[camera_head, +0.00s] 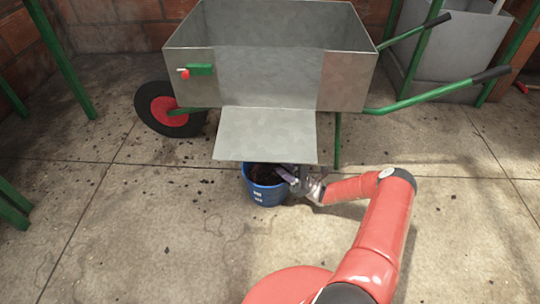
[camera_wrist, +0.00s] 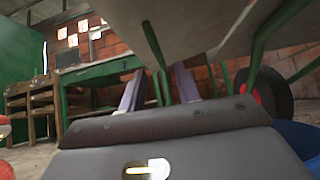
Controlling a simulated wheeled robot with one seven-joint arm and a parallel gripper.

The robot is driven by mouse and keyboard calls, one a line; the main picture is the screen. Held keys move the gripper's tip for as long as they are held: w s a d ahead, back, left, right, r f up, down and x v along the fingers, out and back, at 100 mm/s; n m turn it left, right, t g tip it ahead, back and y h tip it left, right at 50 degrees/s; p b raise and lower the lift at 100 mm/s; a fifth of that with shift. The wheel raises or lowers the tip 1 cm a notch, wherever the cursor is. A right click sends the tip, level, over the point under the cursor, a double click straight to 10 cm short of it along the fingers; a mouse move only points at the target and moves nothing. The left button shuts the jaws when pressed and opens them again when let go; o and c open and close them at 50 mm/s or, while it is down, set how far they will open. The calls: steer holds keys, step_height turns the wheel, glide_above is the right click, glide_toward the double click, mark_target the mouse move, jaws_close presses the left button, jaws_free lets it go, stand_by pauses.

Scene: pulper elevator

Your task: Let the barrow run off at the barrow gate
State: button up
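The grey metal barrow (camera_head: 345,80) stands with its wheel at left and green handles at right. A paler panel (camera_head: 268,75) covers the middle of its front wall; I cannot tell whether this gate is open. A green latch-like piece with a red knob (camera_head: 200,70) sits left of it. A flat metal chute (camera_head: 265,135) slopes out below. A blue bucket (camera_head: 265,194) with dark contents stands under the chute's front edge. It also shows in the wrist view (camera_wrist: 300,140). My gripper (camera_head: 288,175) is low beside the bucket's right rim, partly under the chute. Its fingers (camera_wrist: 160,80) stand apart, with nothing between them.
Green posts (camera_head: 62,55) stand at the left, and a grey bin (camera_head: 450,50) is behind the handles. Dark bits lie scattered on the concrete floor. The wrist view shows the barrow's underside (camera_wrist: 195,25) above, and a green table (camera_wrist: 100,70) farther away. Front floor is mostly free.

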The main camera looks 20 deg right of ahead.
mark_target(269, 157)
steer(key=x, duration=0.7)
jaws_close()
